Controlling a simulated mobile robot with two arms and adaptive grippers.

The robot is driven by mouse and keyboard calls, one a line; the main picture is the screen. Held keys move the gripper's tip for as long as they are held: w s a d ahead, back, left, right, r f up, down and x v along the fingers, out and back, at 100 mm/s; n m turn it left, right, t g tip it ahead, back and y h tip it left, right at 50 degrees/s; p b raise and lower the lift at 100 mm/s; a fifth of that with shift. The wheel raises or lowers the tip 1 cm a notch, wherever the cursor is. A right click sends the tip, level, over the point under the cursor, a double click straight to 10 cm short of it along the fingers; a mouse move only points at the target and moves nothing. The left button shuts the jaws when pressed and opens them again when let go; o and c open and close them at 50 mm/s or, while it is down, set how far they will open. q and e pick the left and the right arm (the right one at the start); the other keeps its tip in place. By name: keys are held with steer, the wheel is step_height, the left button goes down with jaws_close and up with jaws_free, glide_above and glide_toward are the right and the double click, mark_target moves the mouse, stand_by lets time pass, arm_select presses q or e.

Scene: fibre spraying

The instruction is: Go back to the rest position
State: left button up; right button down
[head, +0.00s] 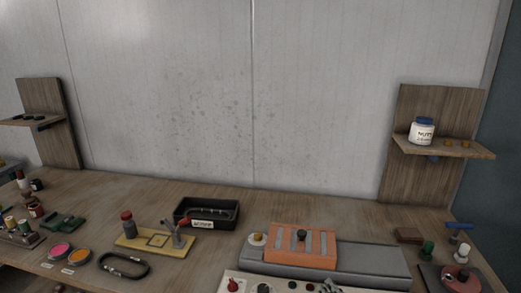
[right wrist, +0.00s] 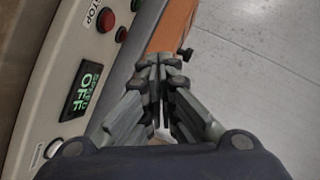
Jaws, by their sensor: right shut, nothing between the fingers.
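My right gripper (right wrist: 160,68) is shut and empty in the right wrist view, its fingertips pressed together beside a control panel. My left gripper is in neither view. The control panel (right wrist: 62,55) has red buttons (right wrist: 106,20) and a green display (right wrist: 81,90) that reads OFF.
An orange block (head: 300,243) lies on a grey machine bed (head: 375,262) behind the panel. A black bin (head: 235,217), a yellow plate fixture (head: 130,243) and a carabiner (head: 124,266) stand left of it. A jar (head: 423,131) sits on the right shelf.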

steer(key=s+f+n+g+h, duration=0.15)
steer(key=s+n+g, duration=0.25)
steer(key=s, duration=0.6)
steer(key=s+f+n+g+h, duration=0.1)
steer(key=s+f+n+g, duration=0.3)
steer(key=s, duration=0.7)
steer(key=s+f+n+g+h, duration=0.1)
steer(key=s+f+n+g, duration=0.3)
steer(key=s, duration=0.6)
step_height(320, 180, down, 28)
steer(key=s+n+b, duration=0.1)
steer(key=s+b, duration=0.1)
steer(key=b, duration=0.1)
steer(key=s+d+f+g+b, duration=0.1)
steer(key=s+d+f+b, duration=0.1)
steer(key=s+f, duration=1.4)
steer(key=shift+s+d+f, duration=0.35)
steer(key=shift+d+f, duration=0.2)
steer(key=shift+f, duration=0.3)
